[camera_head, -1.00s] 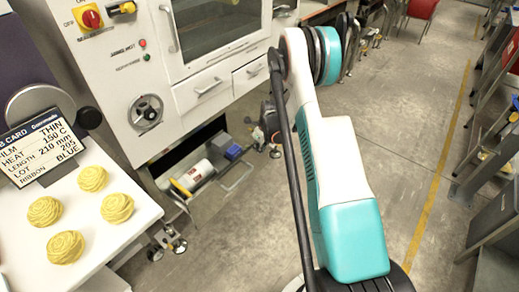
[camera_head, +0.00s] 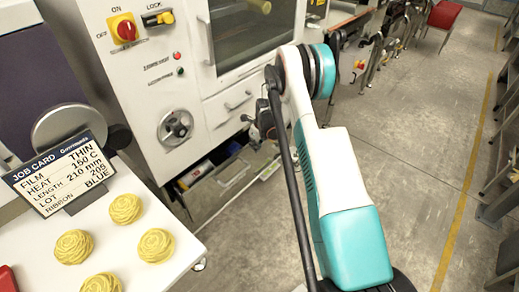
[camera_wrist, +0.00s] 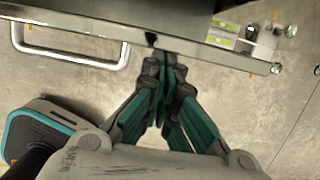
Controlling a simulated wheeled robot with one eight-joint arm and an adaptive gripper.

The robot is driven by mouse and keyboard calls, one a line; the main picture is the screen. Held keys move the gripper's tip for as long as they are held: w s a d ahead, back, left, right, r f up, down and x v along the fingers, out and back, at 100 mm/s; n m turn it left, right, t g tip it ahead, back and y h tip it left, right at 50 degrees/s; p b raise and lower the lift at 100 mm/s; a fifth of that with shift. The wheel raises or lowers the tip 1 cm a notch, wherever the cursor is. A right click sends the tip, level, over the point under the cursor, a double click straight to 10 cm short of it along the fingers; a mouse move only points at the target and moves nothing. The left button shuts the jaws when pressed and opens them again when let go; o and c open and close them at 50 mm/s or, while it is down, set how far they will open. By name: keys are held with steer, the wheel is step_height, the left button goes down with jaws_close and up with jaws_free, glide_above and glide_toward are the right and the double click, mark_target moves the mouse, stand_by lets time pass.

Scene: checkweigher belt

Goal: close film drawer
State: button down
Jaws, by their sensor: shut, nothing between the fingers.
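In the wrist view a long grey metal edge (camera_wrist: 190,50) crosses the top, with a pale bar handle (camera_wrist: 75,58) at left. I cannot tell surely whether this edge is the film drawer's. My gripper (camera_wrist: 162,62) is shut and empty, its fingertips close to this edge, right of the handle; contact is unclear. In the head view its fingers are not clearly visible.
A white table (camera_head: 190,246) with several yellow coils and a job card (camera_head: 62,177) stands at left. The machine carries a round knob (camera_head: 176,126). Open floor (camera_head: 410,150) lies right of my arm.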

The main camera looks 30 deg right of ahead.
steer(key=shift+w+a, duration=0.3)
steer(key=shift+w, duration=0.45)
steer(key=shift+w+a, duration=0.25)
steer(key=shift+w, duration=0.5)
